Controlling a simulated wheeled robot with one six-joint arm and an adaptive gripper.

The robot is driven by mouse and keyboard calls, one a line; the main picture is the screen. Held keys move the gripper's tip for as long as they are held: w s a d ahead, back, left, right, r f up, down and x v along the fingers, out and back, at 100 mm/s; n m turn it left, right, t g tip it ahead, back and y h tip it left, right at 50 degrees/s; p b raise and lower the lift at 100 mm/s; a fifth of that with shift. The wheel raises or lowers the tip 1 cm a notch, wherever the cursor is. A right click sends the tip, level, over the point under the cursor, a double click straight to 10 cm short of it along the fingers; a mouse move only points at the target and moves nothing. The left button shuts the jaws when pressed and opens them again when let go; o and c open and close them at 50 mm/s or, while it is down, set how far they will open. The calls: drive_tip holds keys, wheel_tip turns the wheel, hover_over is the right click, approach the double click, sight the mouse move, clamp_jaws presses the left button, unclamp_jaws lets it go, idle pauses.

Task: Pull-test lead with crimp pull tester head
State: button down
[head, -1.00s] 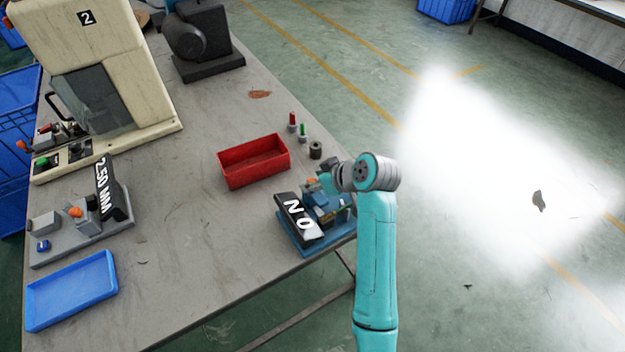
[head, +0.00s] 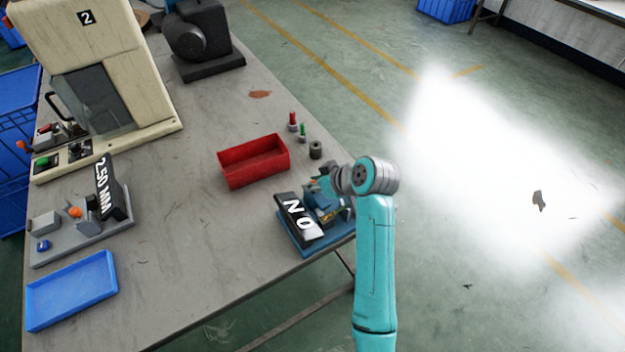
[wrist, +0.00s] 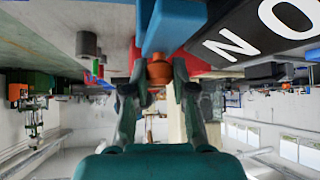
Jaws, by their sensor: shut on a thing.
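The pull tester (head: 285,232), a blue fixture with a black plate reading "NO" (head: 297,214), sits at the table's right edge. In the wrist view, which is upside down, my gripper (wrist: 158,82) is shut on an orange knob (wrist: 159,71). The knob sits at the end of a blue part (wrist: 172,25) of the tester. In the head view my gripper (head: 322,181) is small and partly hidden by my wrist, just above the fixture. A small yellow part shows on the tester. I cannot make out the lead in either view.
A red tray (head: 254,172) lies behind the tester, with small red and green-topped items (head: 302,132) and a dark cylinder (head: 315,150) beside it. A blue tray (head: 72,290), a "2.50 MM" fixture (head: 85,238) and a cream machine (head: 85,45) stand at left. The table's middle is clear.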

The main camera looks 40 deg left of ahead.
sight(322, 199)
drive_tip(key=shift+s+d, duration=0.35)
drive_tip(key=shift+d, duration=0.5)
drive_tip(key=shift+s+d, duration=0.35)
drive_tip(key=shift+d, duration=0.5)
drive_tip(key=shift+f, duration=0.1)
drive_tip(key=c, duration=0.9)
unclamp_jaws()
drive_tip(key=shift+d, duration=0.15)
drive_tip(key=shift+c, duration=0.2)
drive_tip(key=shift+r, duration=0.2)
drive_tip(key=v, duration=1.1)
drive_tip(key=shift+d+r, duration=0.25)
drive_tip(key=shift+r, duration=0.05)
drive_tip(key=shift+s, duration=0.1)
